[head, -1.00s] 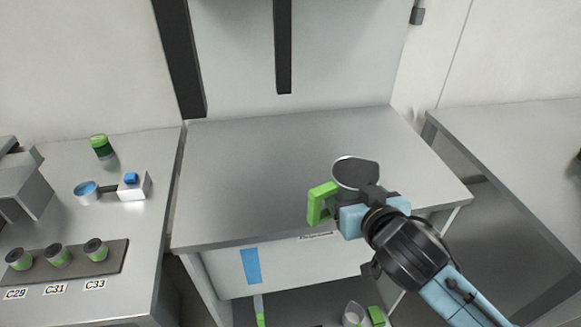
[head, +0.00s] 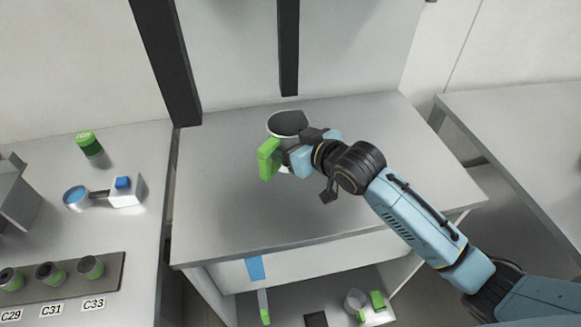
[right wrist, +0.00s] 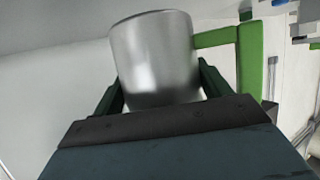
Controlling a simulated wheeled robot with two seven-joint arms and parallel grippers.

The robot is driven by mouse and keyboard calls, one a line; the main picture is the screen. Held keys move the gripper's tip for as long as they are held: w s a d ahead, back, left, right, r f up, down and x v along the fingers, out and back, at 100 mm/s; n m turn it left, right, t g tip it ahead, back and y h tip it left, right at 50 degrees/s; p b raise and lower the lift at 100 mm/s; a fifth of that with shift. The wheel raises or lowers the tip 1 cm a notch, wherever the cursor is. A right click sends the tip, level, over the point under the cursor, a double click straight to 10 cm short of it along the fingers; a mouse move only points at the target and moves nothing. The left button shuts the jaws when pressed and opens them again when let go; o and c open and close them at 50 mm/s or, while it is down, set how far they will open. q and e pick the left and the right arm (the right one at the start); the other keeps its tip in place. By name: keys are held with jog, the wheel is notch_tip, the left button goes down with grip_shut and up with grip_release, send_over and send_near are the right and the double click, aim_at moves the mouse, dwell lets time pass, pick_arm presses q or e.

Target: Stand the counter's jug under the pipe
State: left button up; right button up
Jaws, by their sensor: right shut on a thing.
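The jug (head: 288,124) is a metal cup with a dark inside and a green handle (head: 268,160). My right gripper (head: 298,150) is shut on the jug, which looks upright over the middle counter (head: 220,200). Whether its base touches the counter is hidden. In the right wrist view the jug (right wrist: 155,60) sits between the fingers, with its handle to the right. The dark pipe (head: 288,50) comes down at the back, its lower end just behind and above the jug in the picture. My left gripper is not in view.
A thicker dark post (head: 165,60) stands at the counter's back left. A lower shelf holds another metal jug (head: 355,300). The middle counter is otherwise clear.

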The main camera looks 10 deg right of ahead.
notch_tip(320, 180, down, 3)
notch_tip(320, 180, down, 3)
jog(key=shift+f+b, duration=0.1)
jog(key=shift+b, duration=0.25)
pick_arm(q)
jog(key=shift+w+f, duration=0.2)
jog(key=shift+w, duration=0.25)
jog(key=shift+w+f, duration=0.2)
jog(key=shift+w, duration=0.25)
pick_arm(e)
jog(key=shift+f, duration=0.15)
jog(key=o, duration=1.1)
jog(key=shift+f, duration=0.1)
jog(key=shift+c, duration=0.2)
jog(key=shift+r, duration=0.2)
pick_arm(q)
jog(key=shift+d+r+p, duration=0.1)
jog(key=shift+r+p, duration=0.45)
pick_arm(e)
jog(key=v, duration=1.2)
jog(key=shift+f, duration=0.1)
